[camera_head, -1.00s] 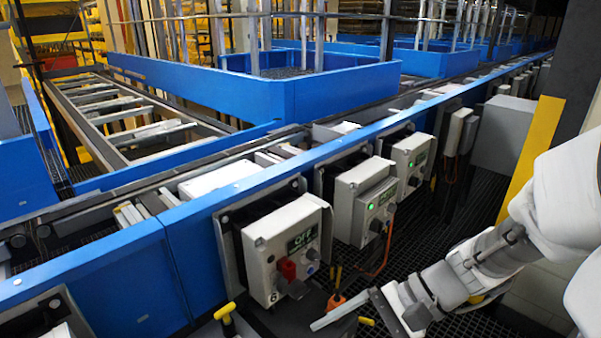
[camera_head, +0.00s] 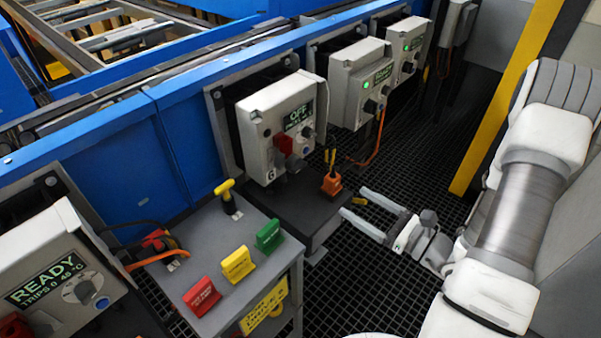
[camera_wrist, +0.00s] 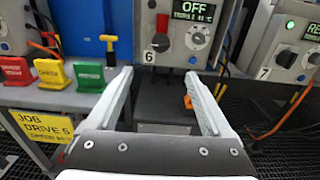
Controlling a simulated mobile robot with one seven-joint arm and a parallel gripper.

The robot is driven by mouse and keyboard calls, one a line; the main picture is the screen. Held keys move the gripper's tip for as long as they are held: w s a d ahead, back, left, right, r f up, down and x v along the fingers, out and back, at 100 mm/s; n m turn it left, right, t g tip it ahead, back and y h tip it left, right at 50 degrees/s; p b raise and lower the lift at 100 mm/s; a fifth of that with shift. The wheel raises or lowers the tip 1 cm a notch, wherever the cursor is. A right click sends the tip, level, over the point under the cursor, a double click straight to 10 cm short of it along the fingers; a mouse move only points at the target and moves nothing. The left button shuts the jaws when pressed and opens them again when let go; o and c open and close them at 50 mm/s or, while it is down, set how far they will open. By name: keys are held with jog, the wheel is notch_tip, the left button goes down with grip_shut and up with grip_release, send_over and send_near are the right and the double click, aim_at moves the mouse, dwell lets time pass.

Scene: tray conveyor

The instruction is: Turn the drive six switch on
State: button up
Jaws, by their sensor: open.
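The drive six box (camera_head: 262,110) is a light grey unit on the blue conveyor side, marked 6, with a display reading OFF. My gripper (camera_head: 353,202) is open and empty, to the right of and lower than the box, touching nothing. Its two fingers (camera_wrist: 157,77) point towards the box in the wrist view.
A grey stand (camera_head: 220,228) holds red (camera_head: 202,297), yellow (camera_head: 237,263) and green (camera_head: 270,235) tags and a yellow-handled tool (camera_head: 228,194). An orange item (camera_head: 331,183) is on a dark ledge near my gripper. A box reading READY (camera_head: 55,265) is at left. Neighbouring boxes show green lights.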

aim_at(291, 162)
jog(key=b+x, duration=0.1)
jog(key=x, duration=1.6)
jog(key=shift+w+a+f, duration=0.1)
jog(key=shift+w+a, duration=0.05)
grip_shut()
